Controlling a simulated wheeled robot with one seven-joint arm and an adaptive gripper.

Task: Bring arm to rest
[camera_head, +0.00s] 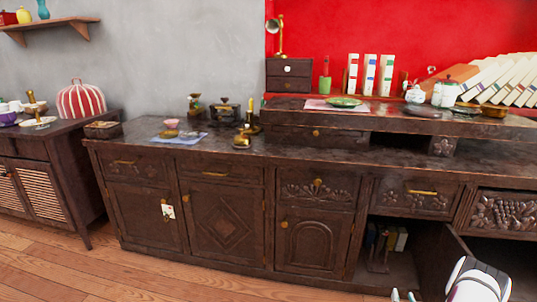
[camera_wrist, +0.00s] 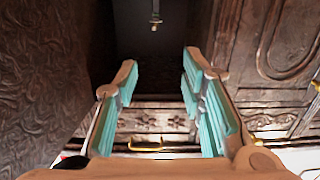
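My gripper (camera_wrist: 161,62) is open in the wrist view. Its two fingers with teal pads stand wide apart and nothing is between them. Behind the fingers are a dark recess (camera_wrist: 150,38) and a carved wooden front with a brass handle (camera_wrist: 147,146). In the head view, a white part of my arm (camera_head: 478,283) shows at the bottom right. Only the tips of my gripper (camera_head: 403,296) show there, at the lower edge, in front of the open cabinet. The rest of the arm is out of the picture.
A cabinet door (camera_head: 443,262) stands open beside my arm, with books (camera_head: 388,239) inside the compartment. The wooden floor (camera_head: 190,284) at the lower left is clear.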

